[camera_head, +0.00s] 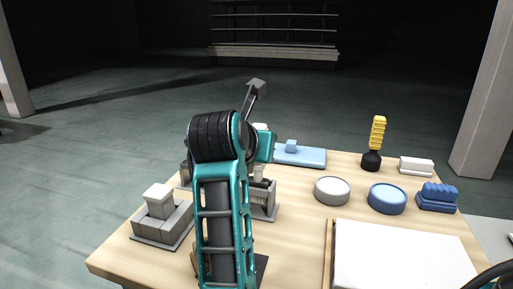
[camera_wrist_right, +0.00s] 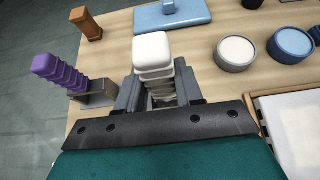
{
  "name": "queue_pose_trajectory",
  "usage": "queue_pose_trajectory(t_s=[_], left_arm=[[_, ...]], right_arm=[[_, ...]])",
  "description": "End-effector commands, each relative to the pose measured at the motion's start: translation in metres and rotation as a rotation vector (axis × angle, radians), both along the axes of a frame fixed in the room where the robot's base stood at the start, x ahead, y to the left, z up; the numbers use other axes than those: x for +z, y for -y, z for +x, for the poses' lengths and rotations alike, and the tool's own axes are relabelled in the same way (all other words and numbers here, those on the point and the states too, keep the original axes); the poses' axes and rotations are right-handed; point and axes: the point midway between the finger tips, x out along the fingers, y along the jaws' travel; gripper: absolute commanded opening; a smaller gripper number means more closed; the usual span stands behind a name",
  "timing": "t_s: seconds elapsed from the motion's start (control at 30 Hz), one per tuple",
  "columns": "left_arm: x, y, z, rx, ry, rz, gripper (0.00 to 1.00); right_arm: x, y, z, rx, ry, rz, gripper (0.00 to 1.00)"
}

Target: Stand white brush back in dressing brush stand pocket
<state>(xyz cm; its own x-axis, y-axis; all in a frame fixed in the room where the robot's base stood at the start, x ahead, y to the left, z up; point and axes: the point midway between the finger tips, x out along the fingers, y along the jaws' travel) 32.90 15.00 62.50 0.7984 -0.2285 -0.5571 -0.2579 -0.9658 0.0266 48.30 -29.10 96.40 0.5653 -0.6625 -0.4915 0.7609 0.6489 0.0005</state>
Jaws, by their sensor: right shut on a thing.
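The white brush (camera_wrist_right: 151,48) shows its pale cap and ribbed handle in the right wrist view. My right gripper (camera_wrist_right: 160,92) is shut on this handle, a finger on each side.
A grey box with a pale block (camera_head: 160,215) stands left. A white-topped board (camera_head: 400,255) fills the front right.

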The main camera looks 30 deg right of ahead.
Motion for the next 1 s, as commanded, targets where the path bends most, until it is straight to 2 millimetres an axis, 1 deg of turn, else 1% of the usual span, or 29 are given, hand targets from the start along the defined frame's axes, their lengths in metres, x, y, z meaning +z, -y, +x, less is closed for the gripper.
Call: queue_pose_trajectory(t_s=[0.83, 1.0], left_arm=[[-0.016, 0.002, 0.001, 0.007, 0.001, -0.011, 0.78], [-0.016, 0.002, 0.001, 0.006, 0.001, -0.010, 0.78]], right_arm=[[-0.020, 0.000, 0.000, 0.001, 0.001, 0.000, 0.00], [-0.020, 0.000, 0.000, 0.000, 0.002, 0.000, 0.00]])
